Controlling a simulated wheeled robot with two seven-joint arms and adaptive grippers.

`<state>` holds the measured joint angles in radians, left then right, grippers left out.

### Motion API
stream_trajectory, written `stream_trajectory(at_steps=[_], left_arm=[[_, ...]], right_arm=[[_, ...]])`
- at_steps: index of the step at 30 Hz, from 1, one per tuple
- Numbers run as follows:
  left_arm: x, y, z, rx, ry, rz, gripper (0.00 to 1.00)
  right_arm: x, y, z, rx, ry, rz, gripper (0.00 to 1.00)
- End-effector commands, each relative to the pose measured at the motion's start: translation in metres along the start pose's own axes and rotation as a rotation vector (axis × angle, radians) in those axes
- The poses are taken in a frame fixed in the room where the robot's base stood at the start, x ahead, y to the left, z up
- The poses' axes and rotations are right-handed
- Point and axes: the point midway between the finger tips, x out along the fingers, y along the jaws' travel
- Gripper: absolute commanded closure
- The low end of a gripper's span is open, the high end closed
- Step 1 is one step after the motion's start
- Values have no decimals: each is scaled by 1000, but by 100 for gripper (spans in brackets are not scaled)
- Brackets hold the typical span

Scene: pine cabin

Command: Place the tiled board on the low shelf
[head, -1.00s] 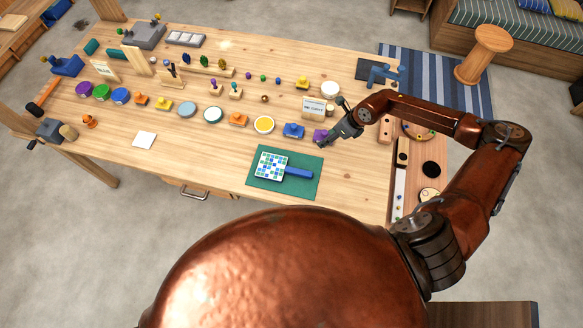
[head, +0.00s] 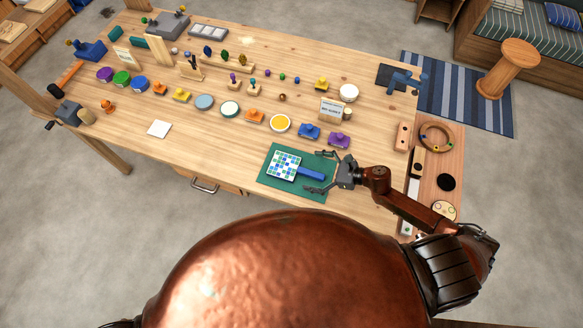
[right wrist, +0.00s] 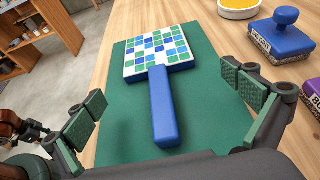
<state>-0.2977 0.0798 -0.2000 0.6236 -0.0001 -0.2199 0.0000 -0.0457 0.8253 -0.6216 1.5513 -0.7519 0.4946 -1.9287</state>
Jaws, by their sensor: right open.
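The tiled board (head: 284,165) is a white square with blue and green tiles and a blue handle (head: 311,174). It lies flat on a green mat (head: 279,187) near the front edge of the workbench. In the right wrist view the board (right wrist: 157,50) is ahead, with its handle (right wrist: 162,110) pointing toward me. My right gripper (head: 322,172) is open, its fingers on either side of the handle's end and not touching it. The right wrist view shows the open gripper (right wrist: 170,105) with green pads. My left gripper is not in view, and I cannot identify the low shelf for certain.
A wooden side surface (head: 440,180) with a ring and discs adjoins the right end. Wooden shelving (right wrist: 38,35) shows at upper left in the wrist view.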

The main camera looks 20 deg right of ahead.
Motion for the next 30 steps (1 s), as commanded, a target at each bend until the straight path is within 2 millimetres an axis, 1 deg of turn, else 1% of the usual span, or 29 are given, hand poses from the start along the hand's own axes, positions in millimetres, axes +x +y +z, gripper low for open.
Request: stream_trajectory(at_steps=[5, 9, 12, 14, 22, 30], left_arm=[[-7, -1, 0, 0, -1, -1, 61], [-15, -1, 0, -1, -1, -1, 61], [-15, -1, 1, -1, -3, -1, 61], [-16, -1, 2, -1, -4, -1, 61], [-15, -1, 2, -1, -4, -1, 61], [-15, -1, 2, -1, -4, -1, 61]], right_arm=[[19, 2, 4, 1, -1, 3, 0], [40, 4, 8, 0, 0, 3, 0], [53, 4, 6, 1, 1, 2, 0], [57, 4, 6, 0, 1, 1, 0], [60, 4, 4, 0, 2, 2, 0], [60, 4, 4, 0, 2, 2, 19]])
